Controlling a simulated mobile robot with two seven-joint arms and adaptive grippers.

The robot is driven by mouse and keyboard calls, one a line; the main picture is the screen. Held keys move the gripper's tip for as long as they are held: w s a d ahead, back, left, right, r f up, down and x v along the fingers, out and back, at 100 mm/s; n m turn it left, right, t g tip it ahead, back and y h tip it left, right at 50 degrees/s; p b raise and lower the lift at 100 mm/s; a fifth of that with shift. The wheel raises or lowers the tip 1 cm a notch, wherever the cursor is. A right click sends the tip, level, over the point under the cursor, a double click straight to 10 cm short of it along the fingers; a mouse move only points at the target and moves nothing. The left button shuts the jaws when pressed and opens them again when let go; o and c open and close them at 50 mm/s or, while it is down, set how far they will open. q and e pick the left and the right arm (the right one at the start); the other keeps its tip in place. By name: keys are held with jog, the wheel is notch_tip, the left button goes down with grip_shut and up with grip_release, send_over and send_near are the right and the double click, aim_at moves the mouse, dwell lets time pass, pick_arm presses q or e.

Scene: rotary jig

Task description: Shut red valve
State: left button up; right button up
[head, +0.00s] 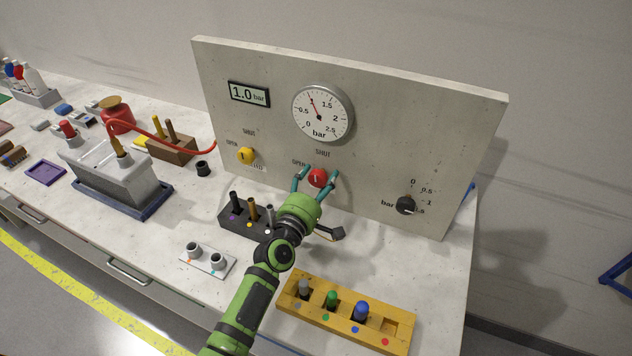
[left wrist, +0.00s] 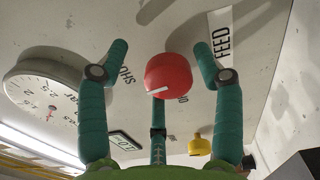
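The red valve (head: 317,178) is a round knob with a white mark on the upright panel, below the gauge. SHUT is printed above it and OPEN to its upper left. In the head view the mark looks near upright; its exact setting is hard to tell. My left gripper (head: 316,177) is in front of the panel with its teal fingers spread around the knob. In the left wrist view the red valve (left wrist: 167,75) sits between the open fingers, with visible gaps to both side fingers. My right gripper is not in view.
The panel (head: 400,120) also carries a round gauge (head: 323,113), a display (head: 249,94) reading 1.0 bar, a yellow valve (head: 246,155) and a black knob (head: 406,205). A yellow block (head: 345,330) with pegs and a dark holder (head: 240,228) stand below, near my arm.

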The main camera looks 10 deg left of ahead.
pick_arm(q)
jog(key=shift+a+f, duration=0.15)
jog(key=shift+f, duration=0.05)
jog(key=shift+s+a, duration=0.1)
jog(key=shift+s, duration=0.15)
jog(key=s+a, duration=0.1)
jog(key=s, duration=1)
jog(key=shift+s+a, duration=0.15)
jog(key=shift+a, duration=0.25)
jog(key=shift+s, duration=0.1)
